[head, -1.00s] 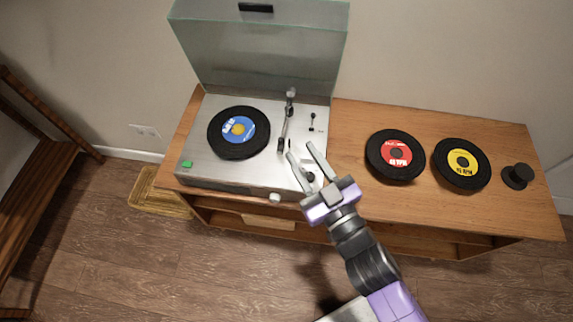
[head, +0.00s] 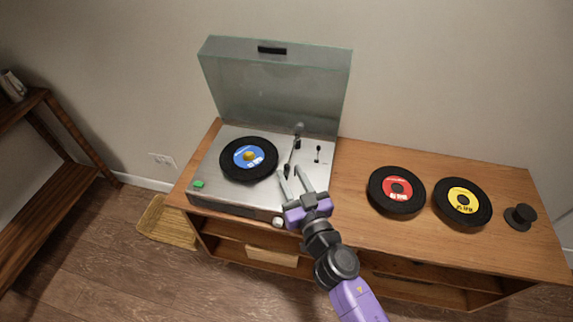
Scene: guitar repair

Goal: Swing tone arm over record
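The turntable (head: 222,196) stands at the left of the wooden cabinet with its clear lid (head: 275,95) raised. A black record with a blue label (head: 249,159) lies on its platter. The tone arm (head: 292,158) runs from its pivot at the back right toward the front, beside the record's right edge and not over it. My gripper (head: 291,181) is open over the front right of the turntable deck, with its fingertips near the tone arm's front end. I cannot tell whether they touch it.
A record with a red label (head: 397,190) and one with a yellow label (head: 462,202) lie on the cabinet (head: 350,160) to the right. A small black knob-shaped object (head: 521,217) stands at the right end. A wooden shelf (head: 45,180) stands at far left.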

